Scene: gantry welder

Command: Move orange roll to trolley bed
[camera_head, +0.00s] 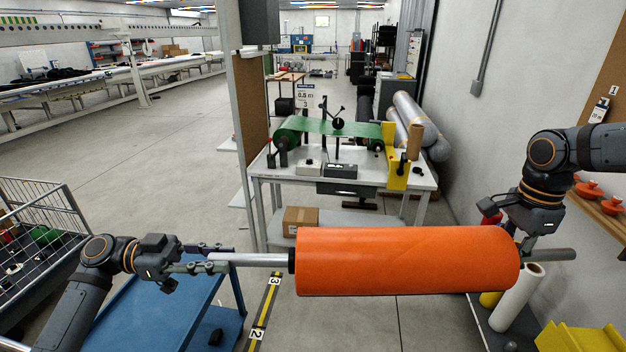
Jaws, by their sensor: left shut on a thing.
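The orange roll (405,260) is held level in the air across the lower middle, with a grey metal shaft sticking out at both ends. My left gripper (212,262) is shut on the shaft's left end (250,260). My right gripper (528,245) is at the shaft's right end (560,254), close beside the roll; its fingertips are partly hidden, so I cannot tell how they sit. A blue flat bed (150,305), which looks like the trolley bed, lies at lower left, partly under my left arm.
A wire cage cart (35,190) stands at the left edge. A workbench (270,172) with a green roll machine is behind the orange roll, with a cardboard box (300,220) below. A white roll (517,297) stands at lower right. The floor at centre left is clear.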

